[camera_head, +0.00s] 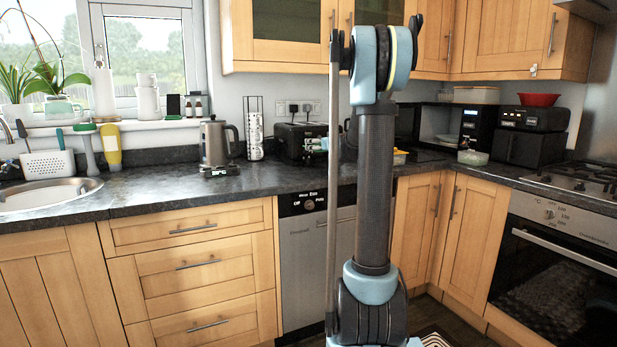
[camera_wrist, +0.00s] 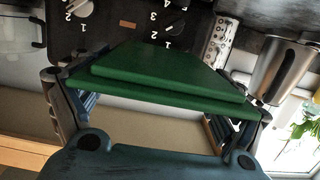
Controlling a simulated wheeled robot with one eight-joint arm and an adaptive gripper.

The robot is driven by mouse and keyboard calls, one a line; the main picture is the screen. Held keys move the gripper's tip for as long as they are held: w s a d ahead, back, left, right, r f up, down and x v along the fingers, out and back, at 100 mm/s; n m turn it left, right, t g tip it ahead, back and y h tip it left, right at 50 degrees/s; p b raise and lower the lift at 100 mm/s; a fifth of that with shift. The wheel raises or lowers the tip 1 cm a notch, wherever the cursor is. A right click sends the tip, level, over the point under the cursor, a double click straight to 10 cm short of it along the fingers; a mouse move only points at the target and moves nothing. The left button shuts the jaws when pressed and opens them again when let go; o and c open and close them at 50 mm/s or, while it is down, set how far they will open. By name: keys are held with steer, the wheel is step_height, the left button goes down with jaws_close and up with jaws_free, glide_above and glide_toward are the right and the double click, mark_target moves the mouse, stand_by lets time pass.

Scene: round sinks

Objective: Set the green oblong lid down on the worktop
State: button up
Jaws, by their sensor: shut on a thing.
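The green oblong lid (camera_wrist: 165,82) spans the middle of the wrist view, flat and slightly tilted in the picture. My gripper (camera_wrist: 156,97) is shut on it, with one finger at its left end and one at its right end. In the head view my arm stands in front of the counter and hides most of the gripper, and I cannot make out the lid there. The dark worktop (camera_head: 258,185) runs along the wall below the window. Any gap between lid and worktop cannot be judged.
A black toaster (camera_head: 297,140) stands at the wall, its dials also showing in the wrist view (camera_wrist: 130,25). A sink (camera_head: 45,195) lies far left. The worktop front between sink and arm is mostly clear.

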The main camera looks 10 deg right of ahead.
mark_target(319, 172)
steer(key=shift+a, duration=0.15)
steer(key=shift+f, duration=5.05)
steer(key=o, duration=0.7)
steer(key=shift+o, duration=0.2)
